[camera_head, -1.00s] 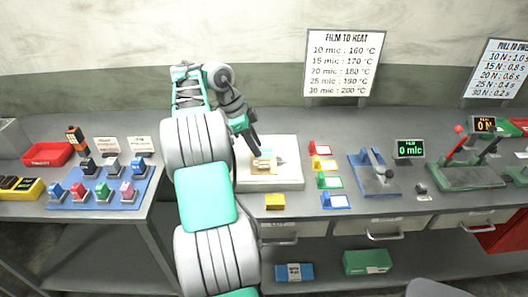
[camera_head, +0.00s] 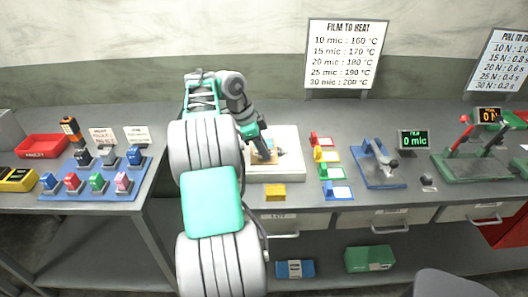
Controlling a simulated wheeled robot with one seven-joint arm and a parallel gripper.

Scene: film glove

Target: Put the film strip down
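My gripper (camera_head: 267,155) is low over a small tan pad (camera_head: 262,158) on the white board (camera_head: 289,171). Its fingers point down at the pad. The film strip cannot be made out as a separate thing; it may be hidden at the fingertips or too thin and small to see. I cannot tell whether the fingers are open or shut, or whether they touch the pad.
A yellow block (camera_head: 275,192) sits before the white board. Right of it are several coloured clips with cards, a blue device (camera_head: 378,165) and a green puller (camera_head: 470,166). A blue tray (camera_head: 95,185) of coloured blocks and a red bin (camera_head: 42,147) are at left.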

